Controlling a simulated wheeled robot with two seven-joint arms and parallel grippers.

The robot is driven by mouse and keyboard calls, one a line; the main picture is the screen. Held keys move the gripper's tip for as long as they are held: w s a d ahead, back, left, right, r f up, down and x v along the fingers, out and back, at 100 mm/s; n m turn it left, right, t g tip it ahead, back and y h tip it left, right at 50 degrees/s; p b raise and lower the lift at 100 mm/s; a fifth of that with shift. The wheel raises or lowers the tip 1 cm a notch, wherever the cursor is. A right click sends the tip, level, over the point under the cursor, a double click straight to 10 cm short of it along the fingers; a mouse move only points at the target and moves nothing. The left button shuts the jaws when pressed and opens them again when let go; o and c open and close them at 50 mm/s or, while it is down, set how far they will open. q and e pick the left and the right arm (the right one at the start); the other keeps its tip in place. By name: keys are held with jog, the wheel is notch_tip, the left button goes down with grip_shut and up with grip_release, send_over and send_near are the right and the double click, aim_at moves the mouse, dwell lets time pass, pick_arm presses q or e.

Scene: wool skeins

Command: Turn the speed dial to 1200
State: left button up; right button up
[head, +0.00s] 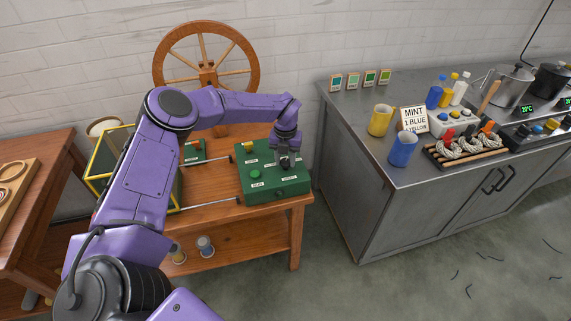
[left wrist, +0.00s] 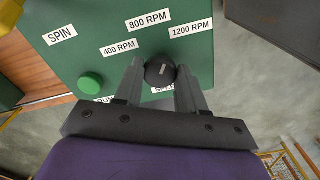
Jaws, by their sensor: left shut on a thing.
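The green control box (head: 262,186) sits on the wooden table, and it fills the upper part of the left wrist view (left wrist: 100,62). Its black round speed dial (left wrist: 160,70) has a short pale line pointing nearly straight up the picture, leaning slightly right, between the 800 RPM label (left wrist: 148,23) and the 1200 RPM label (left wrist: 191,28). The 400 RPM label (left wrist: 119,47) is at upper left. My left gripper (head: 287,160) comes down over the box and is shut on the dial, one finger on each side. My right gripper is out of view.
A green button (left wrist: 90,85) is left of the dial. A spinning wheel (head: 207,62) stands behind the table. Floor between table and counter is clear.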

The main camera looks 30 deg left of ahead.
aim_at(285, 161)
pick_arm(q)
jog(key=m+b, duration=0.1)
jog(key=m, duration=0.1)
jog(key=shift+f+m, duration=0.1)
jog(key=shift+m, duration=0.2)
jog(key=shift+m+b, duration=0.35)
jog(key=shift+m, duration=1.15)
jog(key=o, duration=1.1)
jog(key=shift+c, duration=0.2)
notch_tip(285, 161, up, 11)
jog(key=b, duration=0.1)
jog(key=shift+b, duration=0.3)
jog(key=shift+a+f, duration=0.1)
